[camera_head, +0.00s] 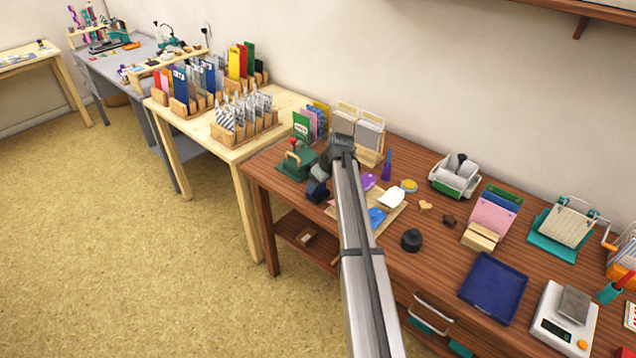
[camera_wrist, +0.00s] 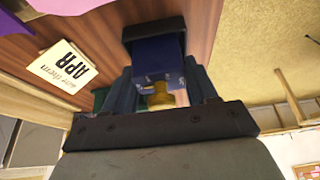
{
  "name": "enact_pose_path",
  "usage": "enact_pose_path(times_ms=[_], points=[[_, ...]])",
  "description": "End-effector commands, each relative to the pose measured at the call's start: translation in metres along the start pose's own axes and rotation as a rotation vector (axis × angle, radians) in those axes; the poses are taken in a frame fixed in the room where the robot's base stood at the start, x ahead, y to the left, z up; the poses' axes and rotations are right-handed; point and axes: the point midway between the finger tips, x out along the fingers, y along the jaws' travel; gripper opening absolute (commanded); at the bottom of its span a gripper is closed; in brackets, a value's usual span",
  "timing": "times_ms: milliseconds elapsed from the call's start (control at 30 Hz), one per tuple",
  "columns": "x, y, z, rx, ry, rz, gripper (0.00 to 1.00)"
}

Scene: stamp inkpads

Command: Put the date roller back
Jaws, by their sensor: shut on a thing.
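My gripper (camera_head: 321,176) is at the left end of the brown table, pointing down. In the wrist view its two fingers (camera_wrist: 161,88) are shut on a dark blue block (camera_wrist: 160,68) with a black band at its far end and a brass-coloured part close to the fingers. I take this to be the date roller. In the head view the dark blue body (camera_head: 317,191) shows just below the fingers, close to the tabletop. I cannot tell whether it touches the table. My arm hides part of the area behind and right of it.
A green press (camera_head: 296,163) stands close on the left. A card reading APR (camera_wrist: 66,64) lies beside the block. A blue tray (camera_head: 493,288) lies further right.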

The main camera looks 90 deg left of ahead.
Motion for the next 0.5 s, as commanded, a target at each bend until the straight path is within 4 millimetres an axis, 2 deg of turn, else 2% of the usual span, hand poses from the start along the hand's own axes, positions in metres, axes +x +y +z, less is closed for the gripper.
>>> enact_pose_path(times_ms=[33, 267, 500], points=[[0.0003, 0.0000, 0.0001, 0.000, 0.000, 0.000, 0.60], [0.0002, 0.0000, 0.0000, 0.000, 0.000, 0.000, 0.82], [-0.0003, 0.0000, -0.0001, 0.000, 0.000, 0.000, 0.83]])
